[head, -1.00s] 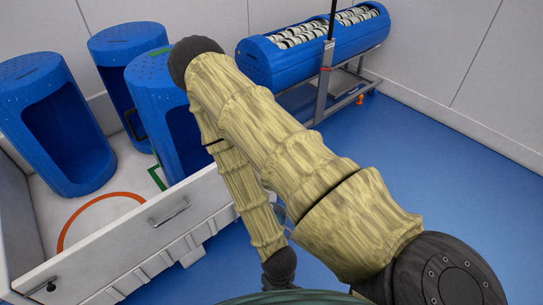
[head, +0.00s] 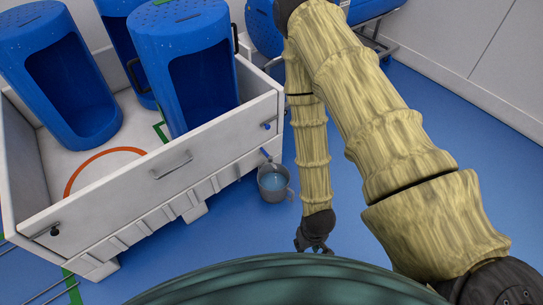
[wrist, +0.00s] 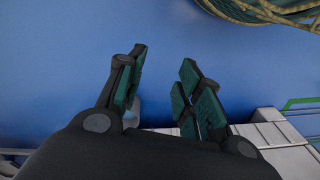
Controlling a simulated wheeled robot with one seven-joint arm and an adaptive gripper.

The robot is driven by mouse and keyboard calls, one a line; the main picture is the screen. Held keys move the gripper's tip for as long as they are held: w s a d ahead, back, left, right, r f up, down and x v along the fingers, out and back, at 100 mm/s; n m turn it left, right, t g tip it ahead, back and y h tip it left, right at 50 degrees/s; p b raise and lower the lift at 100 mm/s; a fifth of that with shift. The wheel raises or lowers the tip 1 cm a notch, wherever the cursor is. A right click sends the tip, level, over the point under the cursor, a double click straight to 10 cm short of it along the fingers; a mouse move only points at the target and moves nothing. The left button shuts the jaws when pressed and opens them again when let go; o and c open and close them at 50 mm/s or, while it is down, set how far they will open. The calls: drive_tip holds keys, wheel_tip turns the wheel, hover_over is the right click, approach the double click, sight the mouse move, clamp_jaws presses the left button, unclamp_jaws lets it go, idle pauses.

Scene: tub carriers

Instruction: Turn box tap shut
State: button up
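The white box (head: 215,145) stands at the left in the head view. A small blue tap (head: 265,153) sticks out low at its right corner, just above a grey bucket (head: 274,193) with bluish liquid in it. I cannot tell how its handle is turned. A small blue knob (head: 267,125) sits higher on the same corner. My gripper (head: 315,246) hangs right of and nearer than the bucket, apart from the tap. In the wrist view my gripper (wrist: 161,75) has its green-padded fingers spread with nothing between them. The tap is not visible there.
Blue tubs (head: 184,70) stand inside the box. A black knob (head: 54,231) and a grey handle (head: 172,166) are on its front wall. A blue carrier on a metal stand (head: 375,40) is behind my arm. Blue floor (head: 440,120) is clear at right.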

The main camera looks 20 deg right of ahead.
drive_tip(key=w+f+n+t+b, duration=0.1)
drive_tip(key=w+f+b, duration=0.85)
drive_tip(key=w, duration=0.45)
drive_tip(key=n+t+b, duration=0.3)
drive_tip(key=b, duration=2.7)
approach(265, 152)
drive_tip(key=shift+h, duration=0.4)
drive_tip(key=b+x, duration=0.4)
drive_tip(key=x, duration=0.1)
drive_tip(key=b+x, duration=0.2)
drive_tip(key=x, duration=0.1)
drive_tip(key=shift+w+a+f, duration=0.1)
drive_tip(key=shift+a+f, duration=0.1)
drive_tip(key=shift+a, duration=0.2)
clamp_jaws()
